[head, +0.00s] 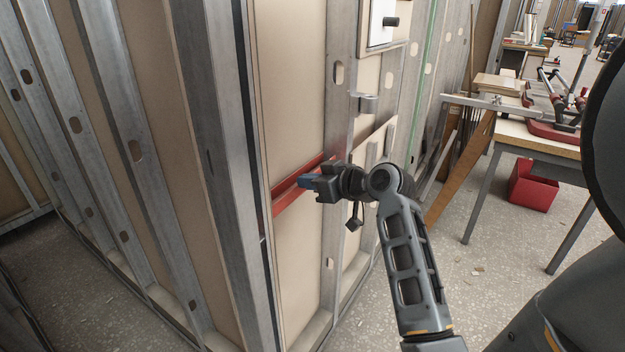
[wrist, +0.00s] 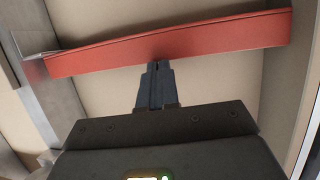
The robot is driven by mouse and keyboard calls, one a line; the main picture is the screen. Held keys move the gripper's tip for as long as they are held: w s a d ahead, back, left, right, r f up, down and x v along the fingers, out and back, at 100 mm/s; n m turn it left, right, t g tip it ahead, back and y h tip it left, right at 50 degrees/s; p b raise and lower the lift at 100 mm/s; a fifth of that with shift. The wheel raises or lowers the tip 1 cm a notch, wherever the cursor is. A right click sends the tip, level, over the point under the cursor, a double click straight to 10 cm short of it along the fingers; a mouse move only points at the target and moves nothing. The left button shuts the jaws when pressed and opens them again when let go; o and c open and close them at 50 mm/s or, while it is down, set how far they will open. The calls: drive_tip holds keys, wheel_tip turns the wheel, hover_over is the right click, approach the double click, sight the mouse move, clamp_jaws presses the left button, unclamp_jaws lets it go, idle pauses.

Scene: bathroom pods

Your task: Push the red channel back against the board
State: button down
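The red channel (head: 288,197) runs between the metal studs, across the beige board (head: 297,120). In the wrist view, the channel (wrist: 200,38) spans most of the width, slightly bowed, with its left end by a grey stud. My gripper (head: 304,181) is in front of the channel near its middle and hides part of it in the head view. In the wrist view, the blue-grey fingers of my gripper (wrist: 157,64) are together with nothing between them. Their tips overlap the channel's lower edge; I cannot tell whether they touch it. The gap between channel and board is not clear.
Metal studs (head: 214,150) stand on both sides of the board. A small grey bracket (head: 368,103) sticks out above my gripper. A workbench (head: 540,140) with tools and a red bin (head: 533,186) stand to the right. Open floor (head: 490,285) lies between.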

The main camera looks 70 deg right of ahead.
drive_tip(key=shift+f, duration=0.25)
drive_tip(key=shift+s+a, duration=0.15)
drive_tip(key=shift+s, duration=0.15)
drive_tip(key=shift+r, duration=0.1)
drive_tip(key=shift+w+r+p, duration=0.15)
drive_tip(key=shift+r+p, duration=0.55)
drive_tip(key=shift+r, duration=0.1)
